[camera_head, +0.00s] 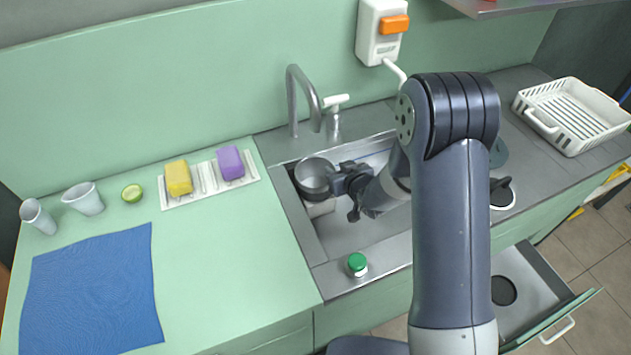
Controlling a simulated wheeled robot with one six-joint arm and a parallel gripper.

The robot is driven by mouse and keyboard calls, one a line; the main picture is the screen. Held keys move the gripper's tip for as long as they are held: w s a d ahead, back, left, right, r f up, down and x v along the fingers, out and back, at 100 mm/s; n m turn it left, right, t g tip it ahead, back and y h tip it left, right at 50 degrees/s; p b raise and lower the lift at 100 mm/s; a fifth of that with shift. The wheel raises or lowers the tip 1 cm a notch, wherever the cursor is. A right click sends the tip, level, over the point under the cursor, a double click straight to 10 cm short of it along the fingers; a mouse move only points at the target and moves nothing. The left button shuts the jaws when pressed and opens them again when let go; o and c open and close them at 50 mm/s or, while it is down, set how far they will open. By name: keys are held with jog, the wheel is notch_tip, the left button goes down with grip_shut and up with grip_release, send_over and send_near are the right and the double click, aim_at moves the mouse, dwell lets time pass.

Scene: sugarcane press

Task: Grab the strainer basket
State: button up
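A round, grey metallic cup-like vessel (313,174), which looks like the strainer basket, is at the left end of the sink (345,237). Its open top faces up. My gripper (341,182) is over the sink at the vessel's right side, pointing left, and overlaps its right edge in the picture. The fingertips are small and dark here, so I cannot tell whether they are closed on the wall or only beside it.
A faucet (305,95) rises behind the sink. A green-capped item (357,263) stands on the front rim. Yellow (178,178) and purple (230,163) sponges lie on a white tray to the left. A white dish rack (570,115) is at right. A drawer (535,295) stands open below.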

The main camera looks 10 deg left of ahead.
jog(key=shift+w+a+f, duration=0.25)
jog(key=shift+w, duration=0.05)
jog(key=shift+c, duration=0.5)
grip_shut()
